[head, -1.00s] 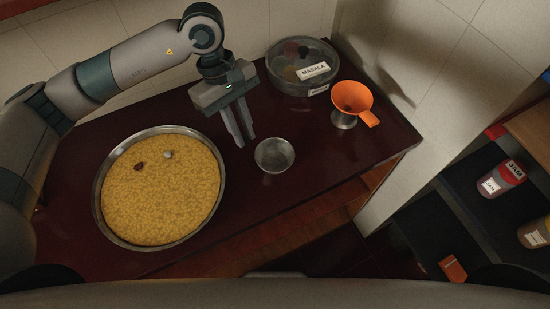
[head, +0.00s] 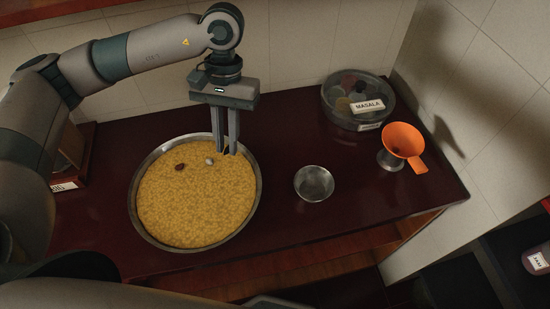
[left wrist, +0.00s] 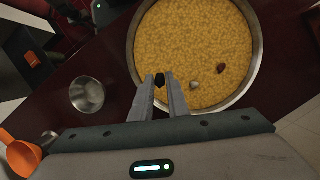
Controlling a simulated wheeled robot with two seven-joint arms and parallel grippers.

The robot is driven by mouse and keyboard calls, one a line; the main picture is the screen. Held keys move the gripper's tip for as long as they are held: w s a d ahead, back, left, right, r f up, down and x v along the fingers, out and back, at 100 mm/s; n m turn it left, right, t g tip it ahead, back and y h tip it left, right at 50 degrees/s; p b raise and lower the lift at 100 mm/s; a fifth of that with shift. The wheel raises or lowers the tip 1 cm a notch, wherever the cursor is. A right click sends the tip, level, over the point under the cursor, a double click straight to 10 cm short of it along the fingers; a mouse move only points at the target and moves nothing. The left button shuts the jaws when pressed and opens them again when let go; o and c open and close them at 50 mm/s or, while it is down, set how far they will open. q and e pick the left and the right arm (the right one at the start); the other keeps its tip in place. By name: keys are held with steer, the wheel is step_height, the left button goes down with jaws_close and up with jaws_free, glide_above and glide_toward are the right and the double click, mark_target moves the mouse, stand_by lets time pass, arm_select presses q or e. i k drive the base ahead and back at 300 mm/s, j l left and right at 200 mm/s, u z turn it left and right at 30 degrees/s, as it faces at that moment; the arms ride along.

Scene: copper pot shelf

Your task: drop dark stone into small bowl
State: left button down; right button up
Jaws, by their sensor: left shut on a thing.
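My left gripper (head: 226,150) points down over the upper right edge of a wide steel pan (head: 133,197) filled with yellow grain. In the left wrist view, its fingers (left wrist: 160,84) are shut on a small dark stone (left wrist: 159,79) at their tips. The stone cannot be made out clearly in the head view. The small steel bowl (head: 314,184) stands on the counter to the right of the pan, apart from the gripper; it looks empty. It also shows at left in the left wrist view (left wrist: 87,95). My right gripper is not in view.
A reddish-brown stone (head: 180,167) and a grey stone (head: 209,161) lie on the grain. An orange funnel (head: 402,139) sits on a small metal cup, beside a round container labelled MASALA (head: 345,112). The counter (head: 285,130) between pan and container is clear.

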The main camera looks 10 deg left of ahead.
mark_target(318, 187)
steer(key=z, duration=1.35)
steer(key=k, duration=0.55)
